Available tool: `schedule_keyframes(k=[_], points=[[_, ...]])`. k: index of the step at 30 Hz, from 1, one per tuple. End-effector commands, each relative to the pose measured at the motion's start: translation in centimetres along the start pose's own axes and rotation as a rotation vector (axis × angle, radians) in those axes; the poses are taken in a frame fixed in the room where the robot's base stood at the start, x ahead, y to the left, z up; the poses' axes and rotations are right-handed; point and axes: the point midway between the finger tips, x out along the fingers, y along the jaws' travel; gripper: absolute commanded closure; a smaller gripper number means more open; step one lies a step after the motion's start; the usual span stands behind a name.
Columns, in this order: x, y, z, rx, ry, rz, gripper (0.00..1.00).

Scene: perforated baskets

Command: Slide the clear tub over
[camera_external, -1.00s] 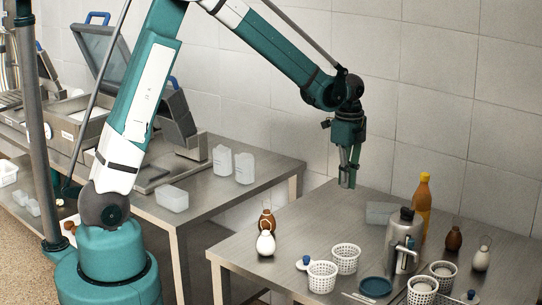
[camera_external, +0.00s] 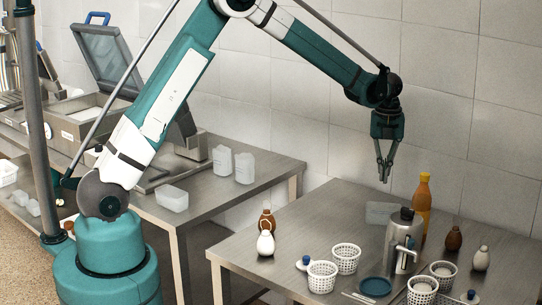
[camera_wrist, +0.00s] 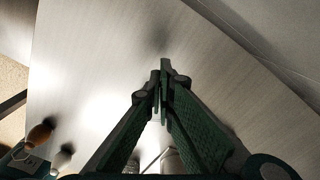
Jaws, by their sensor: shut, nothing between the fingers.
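A low translucent grey tub (camera_external: 380,212) sits on the near table behind the metal flask, which partly hides it in the external view. Another clear tub (camera_external: 172,198) stands on the far table, with two taller clear containers (camera_external: 222,160) near it. My gripper (camera_external: 384,181) hangs pointing down in the air above the near table, apart from the grey tub and above it in the picture. Its fingers are shut and empty. In the wrist view the fingertips (camera_wrist: 163,72) meet over bare metal tabletop, and I make out no clear tub there.
The metal flask (camera_external: 401,235) and an orange bottle (camera_external: 422,205) stand close to the grey tub. White perforated baskets (camera_external: 346,258), a blue plate (camera_external: 375,287) and small brown and white bottles (camera_external: 265,243) are around. The table's left-back part is clear.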

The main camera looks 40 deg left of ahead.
Motion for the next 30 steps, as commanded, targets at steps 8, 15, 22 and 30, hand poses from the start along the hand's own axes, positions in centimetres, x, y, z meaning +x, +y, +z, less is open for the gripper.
schedule_keyframes(k=[8,15,22,30], points=[[0.2,-0.7,0.5,0.063,0.0,0.0,1.0],[0.2,-0.7,0.5,0.061,0.0,0.0,1.0],[0.9,-0.6,0.5,0.06,0.0,0.0,1.0],[3.7,-0.7,0.5,0.06,0.0,0.0,1.0]])
